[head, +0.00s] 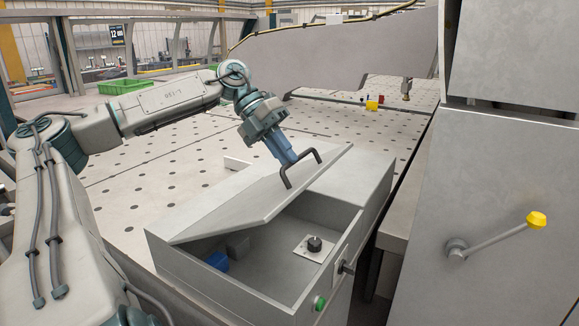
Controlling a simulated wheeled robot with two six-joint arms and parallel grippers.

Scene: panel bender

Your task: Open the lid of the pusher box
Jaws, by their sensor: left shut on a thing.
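The pusher box (201,279) is a grey metal box in the lower middle of the head view. Its lid (247,206) is tilted up, with its near edge raised above the box, so the inside shows. A dark bent handle (316,156) stands on the lid. My left gripper (291,162), with blue fingers, is shut on the handle from above. Inside the box are a black knob on a white plate (313,246), a blue block (217,261) and a grey block (237,245). My right gripper is not in view.
A perforated table (140,190) stretches behind the box. A large grey cabinet with a yellow-knobbed lever (537,220) stands close on the right. A green button (319,302) sits on the box front. A green crate (124,86) lies far back left.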

